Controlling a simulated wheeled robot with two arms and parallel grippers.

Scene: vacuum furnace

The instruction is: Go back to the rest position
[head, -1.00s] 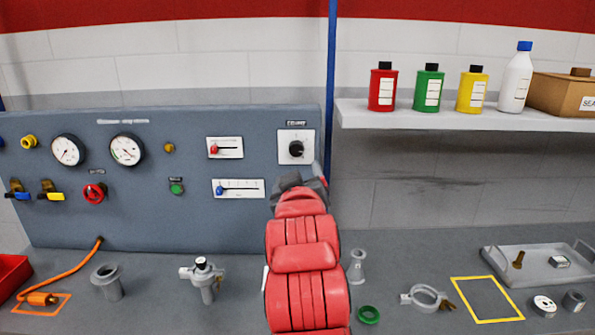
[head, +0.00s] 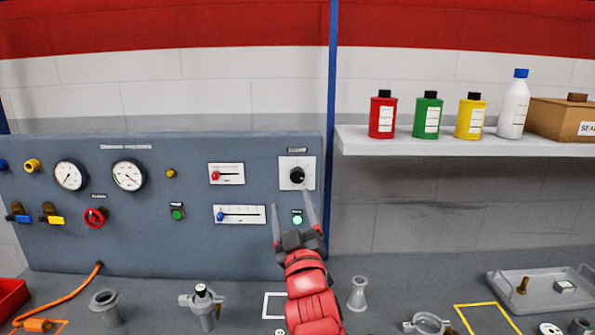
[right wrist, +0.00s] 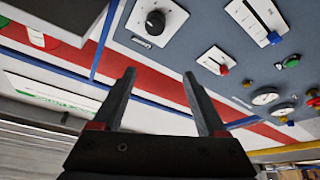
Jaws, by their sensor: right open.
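My right gripper (head: 295,213) is open and empty in front of the lower right part of the grey control panel (head: 140,245). Its two fingers point up, on either side of a lit green button (head: 297,219), seen between them. A black rotary knob (head: 297,175) on a white plate is just above the fingers. In the right wrist view the gripper (right wrist: 160,80) also shows open with nothing between the fingers, and the knob (right wrist: 156,20) is beyond them. My left gripper is not in view.
A shelf (head: 440,145) with bottles is at the upper right. A blue post (head: 332,90) stands beside the panel.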

